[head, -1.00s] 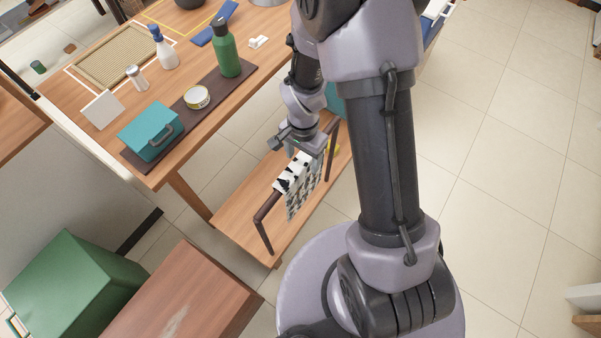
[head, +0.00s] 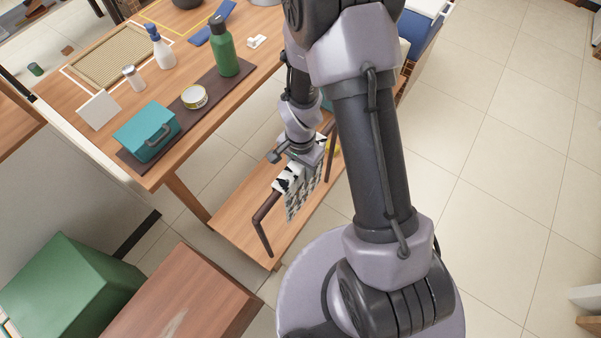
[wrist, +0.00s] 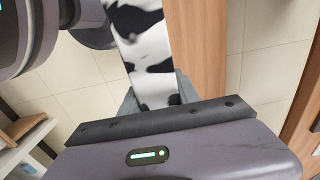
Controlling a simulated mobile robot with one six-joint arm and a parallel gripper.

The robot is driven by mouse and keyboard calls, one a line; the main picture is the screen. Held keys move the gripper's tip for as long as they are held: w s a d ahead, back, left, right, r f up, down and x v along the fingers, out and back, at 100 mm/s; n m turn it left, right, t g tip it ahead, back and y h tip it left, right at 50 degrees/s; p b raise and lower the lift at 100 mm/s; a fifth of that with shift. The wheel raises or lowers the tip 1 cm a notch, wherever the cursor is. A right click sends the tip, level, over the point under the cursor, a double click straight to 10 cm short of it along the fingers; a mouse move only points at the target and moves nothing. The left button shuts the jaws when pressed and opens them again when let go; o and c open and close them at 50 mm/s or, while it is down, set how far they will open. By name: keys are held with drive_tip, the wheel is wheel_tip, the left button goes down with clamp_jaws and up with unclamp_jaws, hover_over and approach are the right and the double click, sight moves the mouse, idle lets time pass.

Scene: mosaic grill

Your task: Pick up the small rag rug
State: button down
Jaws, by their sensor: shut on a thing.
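The small rag rug (head: 301,202) hangs over a dark rail on the lower wooden shelf in the head view. Its top is white with black patches and its hanging side is a grey-and-white pattern. In the wrist view the black-and-white cloth (wrist: 144,45) runs down between the grey fingers. My gripper (wrist: 155,98) is shut on it at the near end of the strip. In the head view my gripper (head: 298,165) is at the upper end of the rug, hiding part of it. The rug still lies along the rail.
The dark rail rack (head: 263,222) stands on the lower shelf (head: 232,226). The tabletop above holds a teal box (head: 146,132), a tin (head: 194,97) and a green bottle (head: 223,50). A green box (head: 65,290) stands at lower left. Tiled floor is open on the right.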

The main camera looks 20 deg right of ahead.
wheel_tip(320, 180, up, 28)
drive_tip(key=p, duration=0.8)
drive_tip(key=shift+p, duration=0.35)
